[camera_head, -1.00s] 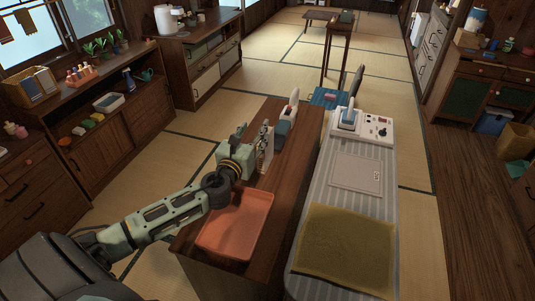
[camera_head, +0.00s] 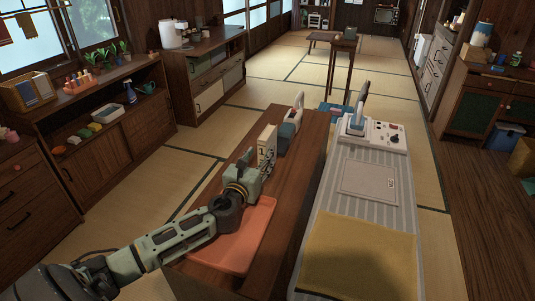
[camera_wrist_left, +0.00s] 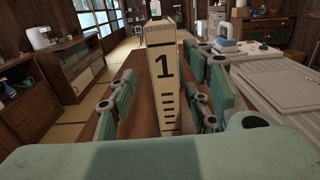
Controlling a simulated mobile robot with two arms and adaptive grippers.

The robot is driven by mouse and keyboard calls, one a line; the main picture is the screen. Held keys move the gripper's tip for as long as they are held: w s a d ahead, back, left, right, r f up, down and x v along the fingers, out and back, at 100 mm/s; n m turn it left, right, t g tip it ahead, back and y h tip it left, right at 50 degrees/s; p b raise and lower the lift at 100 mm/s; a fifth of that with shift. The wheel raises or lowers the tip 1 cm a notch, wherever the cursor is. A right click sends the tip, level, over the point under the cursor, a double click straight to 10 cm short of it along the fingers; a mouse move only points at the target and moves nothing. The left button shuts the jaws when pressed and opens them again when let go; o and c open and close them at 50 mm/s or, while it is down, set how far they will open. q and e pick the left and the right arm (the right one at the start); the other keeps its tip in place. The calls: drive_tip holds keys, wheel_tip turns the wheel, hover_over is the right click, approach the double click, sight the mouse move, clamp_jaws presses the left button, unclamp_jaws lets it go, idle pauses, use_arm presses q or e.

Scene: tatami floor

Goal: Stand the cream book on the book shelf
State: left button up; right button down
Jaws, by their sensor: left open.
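The cream book (camera_head: 267,147) stands upright on the dark wooden table, beyond the orange tray. In the left wrist view its narrow cream side (camera_wrist_left: 165,75) shows a black "1" and dark bars. My left gripper (camera_head: 246,168) is over the far end of the tray, just short of the book. Its green fingers are open, one to each side of the book in the left wrist view, with room between; whether they touch it is not clear. The book's lower end is partly hidden by the gripper. My right gripper is not in view. I cannot tell which furniture is the book shelf.
The orange tray (camera_head: 252,243) lies under my left arm. White and blue-grey items (camera_head: 291,124) stand beyond the book. To the right is a striped counter with a yellow mat (camera_head: 360,255) and a white device (camera_head: 374,133). A low cabinet (camera_head: 100,150) stands left across open tatami.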

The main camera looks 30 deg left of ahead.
use_arm(q)
drive_tip(key=shift+d+x, duration=0.15)
drive_tip(key=shift+x, duration=1.35)
drive_tip(key=shift+d+x, duration=0.2)
drive_tip(key=shift+x, duration=1.3)
drive_tip(key=shift+w+f, duration=0.1)
drive_tip(key=shift+f, duration=0.1)
drive_tip(key=shift+c, duration=0.2)
drive_tip(key=shift+r, duration=0.1)
clamp_jaws()
